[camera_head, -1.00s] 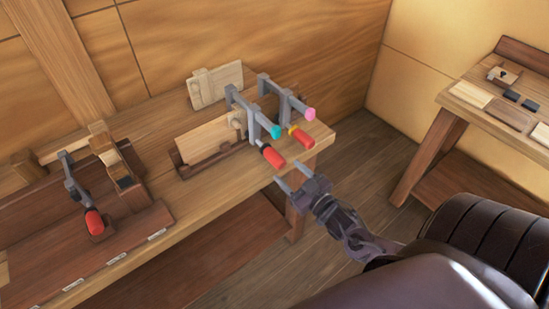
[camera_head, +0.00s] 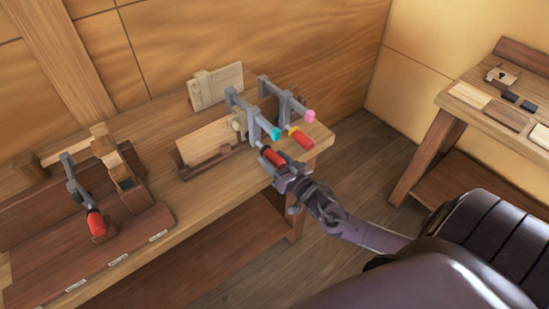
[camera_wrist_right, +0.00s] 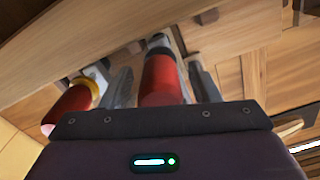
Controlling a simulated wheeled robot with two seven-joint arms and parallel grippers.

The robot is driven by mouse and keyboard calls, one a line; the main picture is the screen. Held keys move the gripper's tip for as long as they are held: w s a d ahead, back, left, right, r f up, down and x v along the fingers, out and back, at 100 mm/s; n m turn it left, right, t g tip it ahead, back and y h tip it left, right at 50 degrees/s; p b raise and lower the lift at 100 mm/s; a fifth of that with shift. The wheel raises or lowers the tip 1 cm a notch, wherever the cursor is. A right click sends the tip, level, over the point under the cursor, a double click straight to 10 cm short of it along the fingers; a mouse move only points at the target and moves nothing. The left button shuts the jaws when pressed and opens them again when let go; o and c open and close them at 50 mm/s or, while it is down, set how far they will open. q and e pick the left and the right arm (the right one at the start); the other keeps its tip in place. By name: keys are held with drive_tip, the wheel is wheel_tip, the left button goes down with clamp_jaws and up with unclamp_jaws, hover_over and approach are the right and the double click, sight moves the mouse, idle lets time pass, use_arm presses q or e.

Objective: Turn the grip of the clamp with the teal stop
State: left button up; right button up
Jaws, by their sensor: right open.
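The clamp with the teal stop (camera_head: 275,134) has a grey frame (camera_head: 243,106) and stands at the bench's right end. Its red grip (camera_head: 269,154) with a black collar points toward me. My right gripper (camera_head: 280,160) is at this grip, its fingers open. In the right wrist view the red grip (camera_wrist_right: 160,78) lies between the two fingers, with a small gap visible on each side. My left gripper is not in view.
Just right stands another clamp with a pink stop (camera_head: 310,116) and a red grip with a yellow collar (camera_head: 301,138). A third clamp with a red grip (camera_head: 95,222) is at the left. A side table (camera_head: 470,114) stands at the right, with open floor between.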

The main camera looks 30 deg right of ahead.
drive_tip(key=shift+w, duration=0.2)
drive_tip(key=shift+c, duration=0.4)
drive_tip(key=c, duration=0.9)
drive_tip(key=shift+n, duration=0.3)
drive_tip(key=n, duration=0.3)
drive_tip(key=shift+p, duration=0.3)
drive_tip(key=shift+n, duration=2.5)
drive_tip(key=shift+r, duration=0.1)
